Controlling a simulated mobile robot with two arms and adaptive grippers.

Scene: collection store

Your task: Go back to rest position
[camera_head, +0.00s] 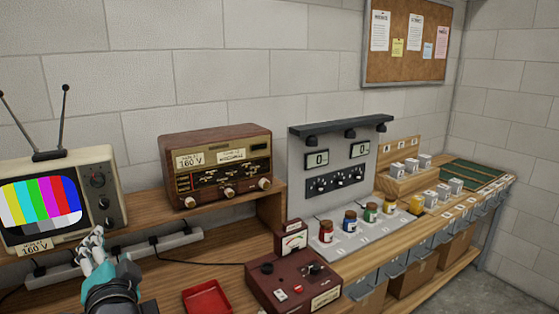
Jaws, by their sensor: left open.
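My left gripper (98,250) shows at the lower left, its arm coming up from the bottom edge. It is open, and I see nothing between its fingers. It is in front of the lower right corner of the old television (109,165), which shows color bars and has a "160 V" label. I cannot tell how far the fingers are from the television or the power strip behind them. My right gripper is not in view.
A wooden radio (216,160) stands on the shelf. A red tray (207,298) and a maroon meter box (293,281) are on the bench. Several jars stand before a grey panel (335,160). A green mat (462,173) lies at the far right.

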